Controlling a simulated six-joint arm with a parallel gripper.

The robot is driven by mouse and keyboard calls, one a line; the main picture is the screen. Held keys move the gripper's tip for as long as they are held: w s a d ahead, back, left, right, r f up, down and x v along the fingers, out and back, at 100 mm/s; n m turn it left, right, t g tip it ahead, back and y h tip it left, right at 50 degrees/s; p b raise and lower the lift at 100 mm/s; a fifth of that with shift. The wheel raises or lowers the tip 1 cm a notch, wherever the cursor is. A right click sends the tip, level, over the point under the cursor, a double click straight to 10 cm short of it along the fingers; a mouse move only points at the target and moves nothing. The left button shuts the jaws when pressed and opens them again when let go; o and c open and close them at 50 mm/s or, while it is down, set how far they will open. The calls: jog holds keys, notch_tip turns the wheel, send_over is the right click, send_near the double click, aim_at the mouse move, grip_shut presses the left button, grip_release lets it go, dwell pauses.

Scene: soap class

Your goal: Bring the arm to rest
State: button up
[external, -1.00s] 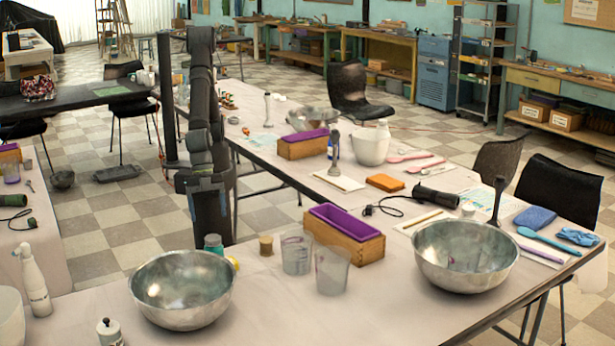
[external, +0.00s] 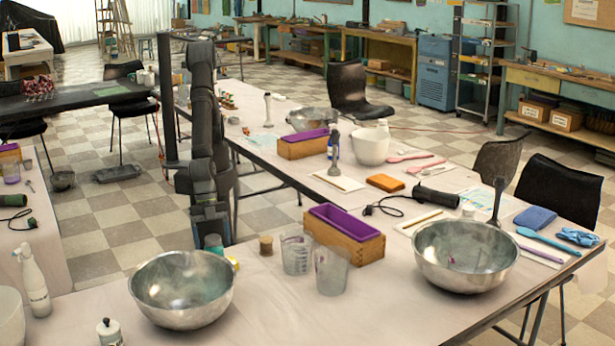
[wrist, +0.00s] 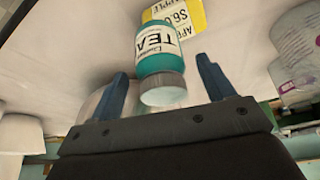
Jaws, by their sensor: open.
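My gripper (wrist: 162,68) is open in the wrist view, its two dark blue fingers apart with nothing held between them. A teal bottle with a grey lid and a "TEA" label (wrist: 158,48) appears between and beyond the fingers; I cannot tell the exact distance. In the external view my dark arm stands upright at left of centre, with its gripper end (external: 210,222) low, just behind the teal bottle (external: 213,244) at the table's back edge. The fingers are hard to make out there.
A metal bowl (external: 184,290) stands in front of the bottle. A small brown jar (external: 266,245), clear measuring cups (external: 297,252) and a wooden mould with purple lining (external: 344,234) stand to the right. A yellow price card (wrist: 176,20) lies by the bottle. A second metal bowl (external: 465,256) is farther right.

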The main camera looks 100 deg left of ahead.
aim_at(214, 249)
jog(key=x, duration=0.3)
jog(key=shift+d+f, duration=0.1)
jog(key=shift+r, duration=1.55)
jog(key=o, duration=0.6)
jog(key=shift+c, duration=0.2)
